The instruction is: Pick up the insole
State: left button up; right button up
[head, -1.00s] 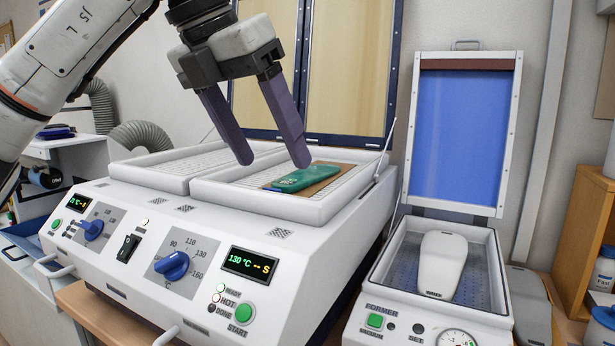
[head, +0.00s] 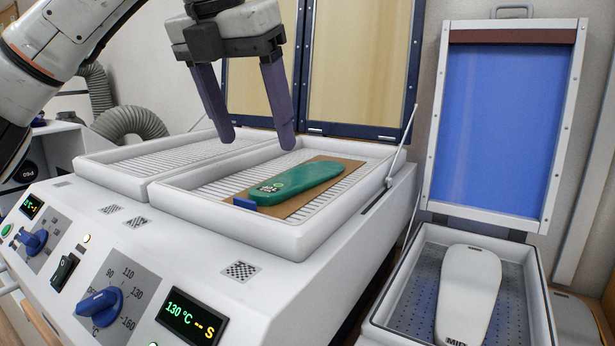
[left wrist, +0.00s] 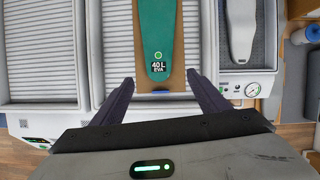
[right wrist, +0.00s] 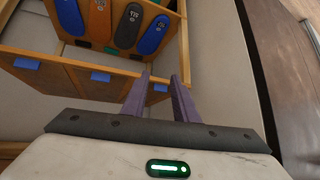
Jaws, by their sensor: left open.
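The green insole (head: 298,182) lies flat on a brown board (head: 292,206) on the right heating tray (head: 300,238) of the white machine. A small blue tab (head: 244,203) sits at the board's near end. My left gripper (head: 256,146) is open and empty, above the tray and up-left of the insole. In the left wrist view the insole (left wrist: 156,40), marked "40 L EVA", lies ahead between the open fingers. My right gripper (right wrist: 160,82) shows only in the right wrist view, fingers apart with nothing between them, facing a wooden rack (right wrist: 90,70).
To the right stands a former with a white last (head: 468,292) in its tray and a raised blue lid (head: 500,130). The heater's lid (head: 360,65) stands open behind the trays. The rack holds several coloured insoles (right wrist: 128,26).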

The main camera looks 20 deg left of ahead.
aim_at(267, 190)
pick_arm(q)
notch_tip(267, 190, down, 3)
jog(key=shift+w+f+b, duration=0.1)
jog(key=shift+b, duration=0.2)
jog(key=x, duration=0.5)
jog(key=shift+w+a+f, duration=0.15)
jog(key=shift+w+f, duration=0.05)
jog(key=shift+f, duration=0.1)
jog(key=shift+c, duration=0.4)
jog(key=c, duration=1.1)
